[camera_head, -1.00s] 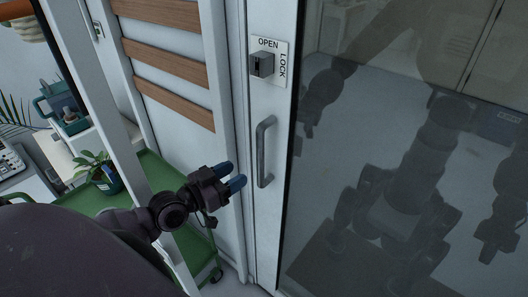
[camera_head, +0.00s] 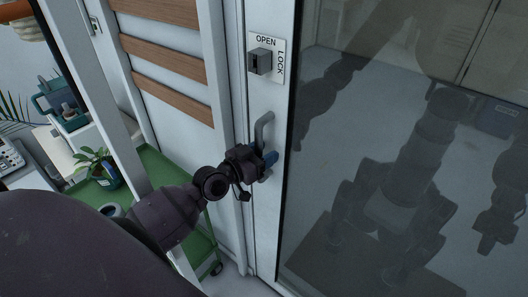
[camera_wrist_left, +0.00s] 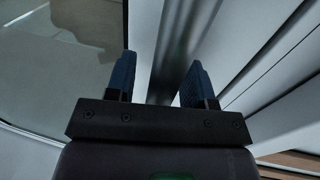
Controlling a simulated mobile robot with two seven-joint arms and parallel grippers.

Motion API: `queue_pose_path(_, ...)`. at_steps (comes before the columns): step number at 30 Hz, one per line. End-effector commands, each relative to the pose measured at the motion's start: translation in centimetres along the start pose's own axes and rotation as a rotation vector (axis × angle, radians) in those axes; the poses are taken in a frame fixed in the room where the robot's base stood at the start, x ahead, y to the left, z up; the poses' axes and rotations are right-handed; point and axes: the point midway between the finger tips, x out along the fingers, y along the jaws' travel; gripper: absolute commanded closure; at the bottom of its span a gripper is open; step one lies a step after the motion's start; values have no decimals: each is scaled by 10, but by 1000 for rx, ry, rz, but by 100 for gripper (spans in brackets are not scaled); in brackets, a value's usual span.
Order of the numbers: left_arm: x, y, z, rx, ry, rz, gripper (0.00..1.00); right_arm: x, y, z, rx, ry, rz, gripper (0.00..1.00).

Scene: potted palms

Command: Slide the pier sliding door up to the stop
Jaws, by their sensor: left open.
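The sliding door (camera_head: 268,219) has a white frame and a large dark glass pane. A grey bow handle (camera_head: 263,128) stands upright on its frame; its top end shows, and my gripper covers its lower part. My left gripper (camera_head: 268,163) is at the lower half of the handle, its blue fingertips overlapping it in the head view. In the left wrist view, the two fingers (camera_wrist_left: 158,82) stand apart, with a grey upright strip beyond the gap. I cannot tell whether the fingers touch the handle. My right gripper is not directly in view.
A lock plate (camera_head: 281,61) marked OPEN and LOCK sits above the handle. A white panel with wooden slats (camera_head: 168,57) is left of the door. A green cart (camera_head: 155,168) and a potted plant (camera_head: 104,176) stand at left. The glass mirrors my body.

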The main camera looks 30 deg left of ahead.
Motion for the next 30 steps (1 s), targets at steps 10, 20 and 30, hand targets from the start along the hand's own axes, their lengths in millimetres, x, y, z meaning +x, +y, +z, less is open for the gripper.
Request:
queue_pose_path(10,0,0,0,-1,0,0,76,-3,-1,11,8,-21,2,100)
queue_pose_path(20,0,0,0,-1,0,0,100,-5,-1,12,8,-23,3,100)
queue_pose_path(30,13,2,0,-4,1,2,100,1,-2,-1,5,3,-1,100)
